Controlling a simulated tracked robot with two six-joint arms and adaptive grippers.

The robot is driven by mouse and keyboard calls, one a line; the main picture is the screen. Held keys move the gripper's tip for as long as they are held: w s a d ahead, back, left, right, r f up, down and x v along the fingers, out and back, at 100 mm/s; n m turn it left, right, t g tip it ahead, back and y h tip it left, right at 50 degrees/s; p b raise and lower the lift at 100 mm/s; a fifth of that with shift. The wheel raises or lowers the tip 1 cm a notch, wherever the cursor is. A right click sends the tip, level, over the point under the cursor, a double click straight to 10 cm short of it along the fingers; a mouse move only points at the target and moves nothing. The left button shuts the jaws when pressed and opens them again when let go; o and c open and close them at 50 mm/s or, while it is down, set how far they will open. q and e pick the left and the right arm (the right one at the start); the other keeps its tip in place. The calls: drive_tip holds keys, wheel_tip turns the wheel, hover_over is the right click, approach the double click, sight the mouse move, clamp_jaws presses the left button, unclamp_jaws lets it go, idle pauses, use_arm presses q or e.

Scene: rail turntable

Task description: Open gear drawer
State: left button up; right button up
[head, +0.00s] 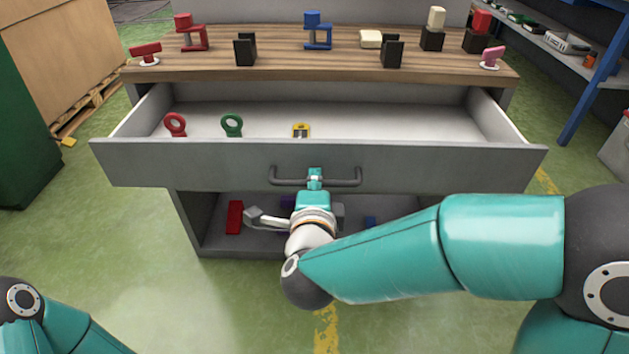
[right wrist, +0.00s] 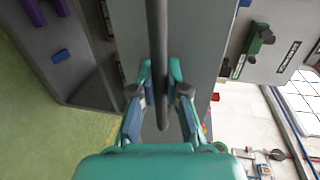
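The grey gear drawer (head: 130,163) stands pulled out from under the wooden worktop in the head view, with its inside showing. Its dark bar handle (head: 347,180) is on the front panel, and in the right wrist view the handle bar (right wrist: 158,40) runs down between my fingers. My right gripper (head: 315,176) is at the middle of the handle. In the right wrist view its fingertips (right wrist: 161,75) close in on both sides of the bar and appear to touch it. My left gripper is out of view; only part of the left arm shows at bottom left.
A red ring piece (head: 175,124), a green ring piece (head: 232,124) and a yellow piece (head: 301,130) are in the drawer. Several coloured parts stand on the worktop (head: 320,72). An open lower shelf (head: 215,246) holds more parts. A blue-framed rack (head: 598,85) stands at right.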

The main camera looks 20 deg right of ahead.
drive_tip(key=o, duration=0.4)
drive_tip(key=shift+f, duration=0.2)
drive_tip(key=shift+o, duration=0.2)
drive_tip(key=shift+r, duration=0.1)
drive_tip(key=v, duration=0.7)
drive_tip(key=shift+s, duration=0.2)
drive_tip(key=shift+a, duration=0.1)
